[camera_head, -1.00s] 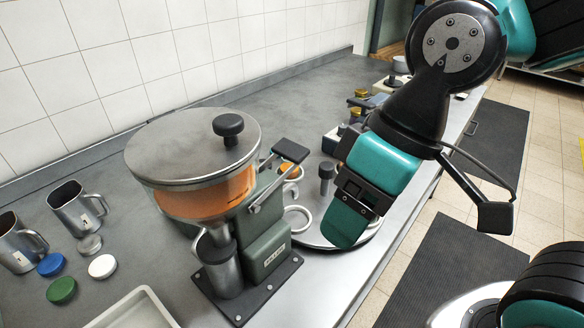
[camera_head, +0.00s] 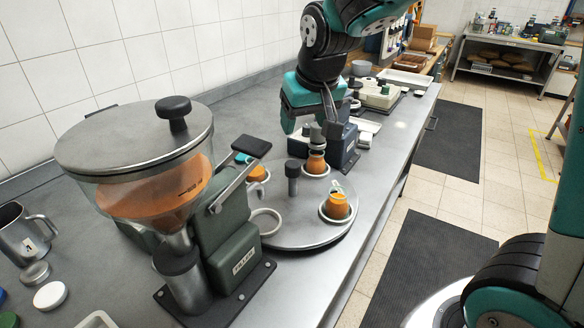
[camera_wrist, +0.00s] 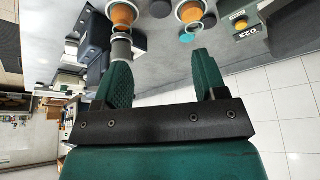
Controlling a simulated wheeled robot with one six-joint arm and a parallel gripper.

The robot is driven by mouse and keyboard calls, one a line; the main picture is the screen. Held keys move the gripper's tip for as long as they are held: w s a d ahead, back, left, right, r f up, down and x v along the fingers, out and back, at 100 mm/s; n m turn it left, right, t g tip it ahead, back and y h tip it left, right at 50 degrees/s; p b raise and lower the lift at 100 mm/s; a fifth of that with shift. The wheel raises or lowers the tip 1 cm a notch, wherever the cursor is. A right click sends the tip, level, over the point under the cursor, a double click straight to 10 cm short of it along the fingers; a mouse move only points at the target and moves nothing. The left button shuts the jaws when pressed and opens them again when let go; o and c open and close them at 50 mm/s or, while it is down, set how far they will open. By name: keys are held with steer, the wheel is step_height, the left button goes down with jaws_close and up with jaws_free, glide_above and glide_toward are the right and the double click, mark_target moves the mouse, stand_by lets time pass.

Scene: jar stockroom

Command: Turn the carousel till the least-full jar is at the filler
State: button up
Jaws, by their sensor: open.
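The carousel (camera_head: 300,232) is a round grey turntable with a dark central post (camera_head: 292,180). An orange-filled jar (camera_head: 337,207) stands at its right edge, another (camera_head: 315,163) at the back, and a third (camera_head: 256,173) partly behind the filler. An empty-looking white ring (camera_head: 265,222) is near the filler. The filler (camera_head: 160,190) has a clear hopper with orange contents. My gripper (camera_head: 307,118) is open above the back of the carousel, near the back jar. Its spread fingers show in the wrist view (camera_wrist: 160,75), a grey cylinder (camera_wrist: 121,46) beyond the left one. Fill levels are hard to compare.
A dark grey device (camera_head: 342,147) stands just behind the carousel. Trays and other equipment (camera_head: 378,95) lie farther along the bench. A metal mug (camera_head: 22,238) and a white lid (camera_head: 50,295) are at left. The carousel's right side is near the bench edge.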

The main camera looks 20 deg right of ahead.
mark_target(293, 164)
steer(key=x, duration=1.5)
steer(key=shift+s+a+f+p, duration=0.1)
steer(key=shift+f+p, duration=0.05)
steer(key=shift+p, duration=0.15)
jaws_close()
